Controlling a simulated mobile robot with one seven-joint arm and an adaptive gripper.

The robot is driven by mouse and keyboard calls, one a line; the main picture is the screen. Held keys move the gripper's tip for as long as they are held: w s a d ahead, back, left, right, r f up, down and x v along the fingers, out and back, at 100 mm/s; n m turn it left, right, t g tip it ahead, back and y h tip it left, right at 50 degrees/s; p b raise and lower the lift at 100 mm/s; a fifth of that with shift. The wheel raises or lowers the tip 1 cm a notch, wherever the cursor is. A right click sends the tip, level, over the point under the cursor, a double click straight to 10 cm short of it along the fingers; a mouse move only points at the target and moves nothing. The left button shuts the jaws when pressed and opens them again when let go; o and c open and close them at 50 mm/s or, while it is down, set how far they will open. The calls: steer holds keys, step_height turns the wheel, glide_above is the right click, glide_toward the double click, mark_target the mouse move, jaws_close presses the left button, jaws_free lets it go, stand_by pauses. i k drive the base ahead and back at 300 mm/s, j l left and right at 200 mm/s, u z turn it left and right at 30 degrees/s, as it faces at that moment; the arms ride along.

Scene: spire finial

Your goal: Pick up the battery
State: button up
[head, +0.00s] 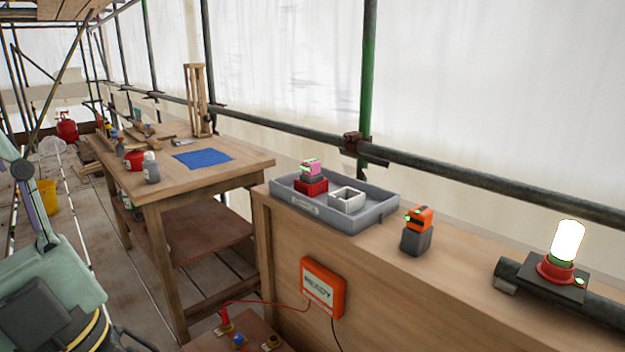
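No thing is plainly marked as the battery. An orange-and-black block (419,218) with small green spots sits on a dark grey base (416,241) on the wooden counter, right of the tray. A pink block (311,167) with green marks sits on a dark piece above a red holder (311,187) in the grey tray (375,213). I cannot tell which of these blocks is the battery. Parts of my arm show at the lower left, well left of both blocks. My gripper's fingertips are not in view.
The tray also holds an open white square box (347,200). A glowing lamp (567,241) on a red base stands at the right. An orange READY box (322,288) is on the counter's front. A workbench (235,170) with tools and bottles stands left; a scaffold rail runs behind.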

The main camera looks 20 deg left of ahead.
mark_target(311, 168)
steer(key=j+z, duration=0.1)
steer(key=z, duration=0.25)
steer(key=j+z, duration=0.15)
steer(key=z, duration=0.15)
steer(key=i+j+z, duration=0.1)
steer(key=z, duration=0.25)
steer(key=j+z, duration=0.3)
steer(key=j, duration=0.3)
steer(key=k+j+z, duration=0.1)
steer(key=j+z, duration=0.15)
steer(key=j, duration=0.3)
steer(key=k+j, duration=0.1)
steer(key=j, duration=0.85)
steer(key=k+z, duration=0.05)
